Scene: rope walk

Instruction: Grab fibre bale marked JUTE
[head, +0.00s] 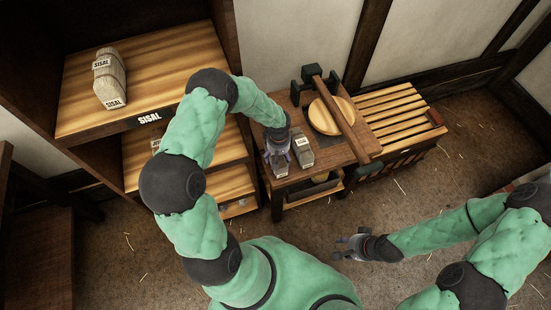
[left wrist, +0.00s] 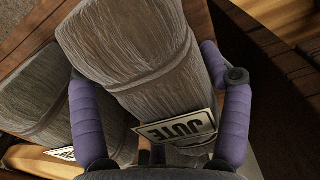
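The fibre bale marked JUTE (left wrist: 140,60) is a grey strapped bundle with a white label, large in the left wrist view. In the head view it stands on the small wooden table (head: 345,157), partly hidden by my gripper. My left gripper (head: 278,155) is over it; in the left wrist view its two purple fingers (left wrist: 158,105) are spread on either side of the bale. Some gap shows by the right finger. Contact on the left is unclear. My right gripper (head: 350,246) is over the floor, apart from everything; its finger opening is too small to judge.
A second grey bale (head: 303,150) stands close beside, also at left in the left wrist view (left wrist: 40,105). A round wooden disc (head: 330,116) and a beam (head: 338,110) are on the table. A SISAL bale (head: 109,78) is on the shelf (head: 170,65). A slatted bench (head: 395,110) adjoins.

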